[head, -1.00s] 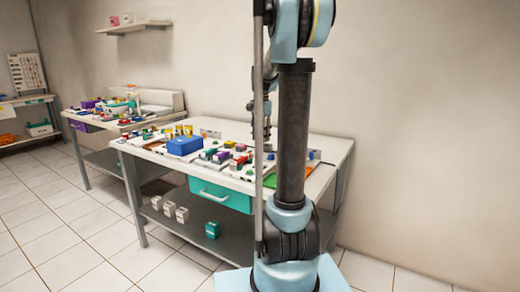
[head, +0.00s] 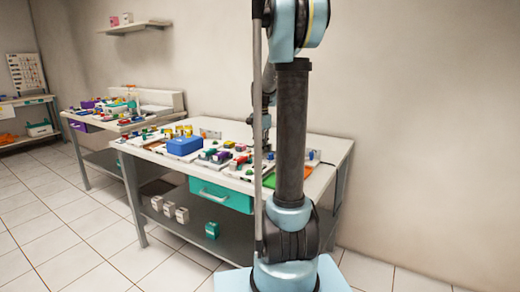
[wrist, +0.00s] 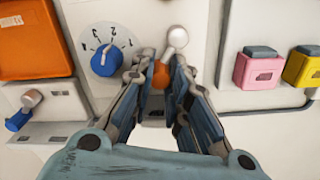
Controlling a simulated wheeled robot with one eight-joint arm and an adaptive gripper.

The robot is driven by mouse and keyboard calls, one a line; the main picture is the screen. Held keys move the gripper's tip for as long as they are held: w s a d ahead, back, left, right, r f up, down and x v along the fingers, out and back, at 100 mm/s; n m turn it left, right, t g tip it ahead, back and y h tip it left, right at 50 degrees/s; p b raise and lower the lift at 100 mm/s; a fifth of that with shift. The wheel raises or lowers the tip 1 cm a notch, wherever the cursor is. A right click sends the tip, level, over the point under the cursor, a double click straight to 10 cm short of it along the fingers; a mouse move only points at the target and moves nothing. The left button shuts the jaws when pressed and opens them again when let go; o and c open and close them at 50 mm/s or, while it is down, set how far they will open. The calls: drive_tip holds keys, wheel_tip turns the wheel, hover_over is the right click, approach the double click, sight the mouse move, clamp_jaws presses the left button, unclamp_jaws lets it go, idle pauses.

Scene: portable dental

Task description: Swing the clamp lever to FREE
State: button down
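In the wrist view a lever with a pale round knob (wrist: 178,37) stands on a light panel, with an orange part (wrist: 160,76) below it. It looks like the clamp lever, but I see no FREE label. My gripper (wrist: 160,62) is open, its two fingers apart on either side of the lever's lower part and the orange part. The knob shows beyond the fingertips. Whether a finger touches the lever I cannot tell. In the head view my gripper is over the table's far side, mostly hidden behind my arm.
A blue dial (wrist: 105,58) with numbers sits close left of my fingers. An orange box (wrist: 33,40) and a small blue-ended part (wrist: 18,120) lie further left. Pink (wrist: 258,68) and yellow (wrist: 302,67) blocks are at right. The table (head: 330,146) is crowded with small items.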

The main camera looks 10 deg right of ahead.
drive_tip(key=shift+w+n, duration=0.1)
drive_tip(key=shift+n, duration=0.2)
drive_tip(key=n, duration=0.1)
drive_tip(key=w+n, duration=0.1)
drive_tip(key=shift+a+n, duration=0.25)
drive_tip(key=shift+n, duration=0.05)
drive_tip(key=n, duration=0.3)
drive_tip(key=shift+w+a+n, duration=0.3)
drive_tip(key=shift+w+a, duration=0.1)
drive_tip(key=n, duration=0.1)
drive_tip(key=a+n, duration=0.1)
drive_tip(key=n, duration=0.1)
drive_tip(key=shift+w, duration=0.35)
drive_tip(key=shift+w+a+n, duration=0.1)
drive_tip(key=shift+a+n, duration=0.2)
drive_tip(key=shift+n, duration=0.75)
drive_tip(key=shift+w+a+n, duration=0.1)
drive_tip(key=shift+a+n, duration=0.2)
drive_tip(key=shift+n, duration=0.75)
drive_tip(key=c, duration=1.5)
unclamp_jaws()
